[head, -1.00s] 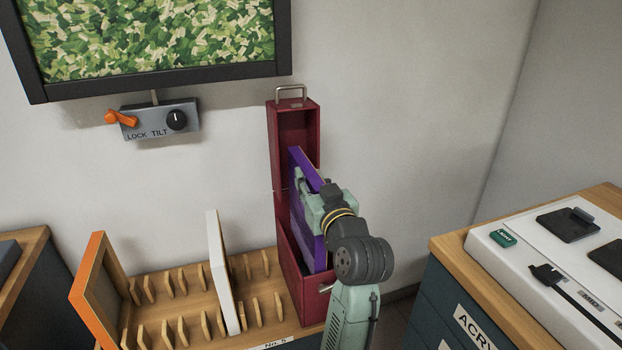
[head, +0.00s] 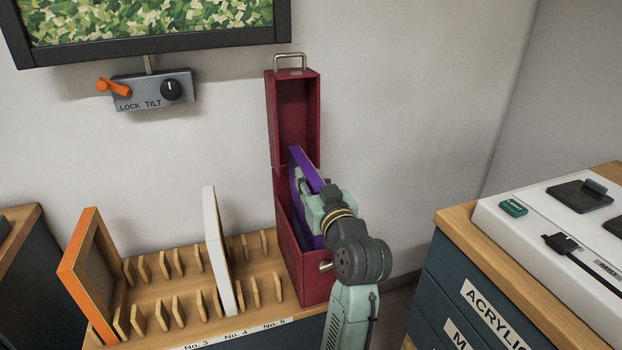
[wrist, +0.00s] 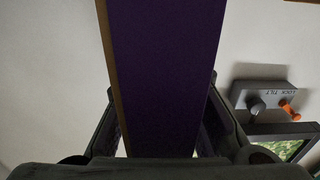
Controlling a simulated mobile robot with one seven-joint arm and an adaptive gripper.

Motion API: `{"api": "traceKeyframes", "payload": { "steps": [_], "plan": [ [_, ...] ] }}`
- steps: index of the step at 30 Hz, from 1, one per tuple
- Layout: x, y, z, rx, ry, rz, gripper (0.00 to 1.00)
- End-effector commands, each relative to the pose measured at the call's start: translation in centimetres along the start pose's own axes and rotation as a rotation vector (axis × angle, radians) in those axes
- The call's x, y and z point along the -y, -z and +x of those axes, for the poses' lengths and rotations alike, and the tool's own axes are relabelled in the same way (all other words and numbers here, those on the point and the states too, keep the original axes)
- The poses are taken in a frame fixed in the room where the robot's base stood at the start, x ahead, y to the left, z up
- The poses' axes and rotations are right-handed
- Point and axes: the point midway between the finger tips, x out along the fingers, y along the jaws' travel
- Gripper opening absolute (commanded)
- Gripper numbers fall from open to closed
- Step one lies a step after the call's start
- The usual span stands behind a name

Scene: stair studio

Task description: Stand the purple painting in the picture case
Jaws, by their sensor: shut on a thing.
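The purple painting (head: 305,205) stands upright within the open red picture case (head: 303,277), its top edge rising above the lower box's walls. It also fills the middle of the wrist view (wrist: 160,75). My gripper (head: 312,203) is shut on the painting, with one finger on each side of it in the wrist view (wrist: 165,130). The case's hinged lid (head: 293,122) stands open behind, with a metal handle on top. The painting's bottom edge is hidden by the case wall, so I cannot tell whether it touches the floor of the case.
A wooden rack (head: 190,288) with several pegs stands left of the case, holding an orange-edged frame (head: 83,270) and a white panel (head: 217,250). A lock-tilt box (head: 155,90) hangs on the wall above. A drawer cabinet (head: 480,290) stands at the right.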

Motion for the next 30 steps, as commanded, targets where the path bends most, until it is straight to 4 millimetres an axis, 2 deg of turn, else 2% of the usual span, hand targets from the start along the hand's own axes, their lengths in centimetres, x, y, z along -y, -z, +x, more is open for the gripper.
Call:
{"api": "traceKeyframes", "payload": {
  "steps": [15,30],
  "plan": [
    [0.0,-3.9,0.0,-0.001,0.0,0.0,0.0],
    [0.0,-6.9,0.0,-0.001,0.0,-0.001,0.0]
  ]
}}
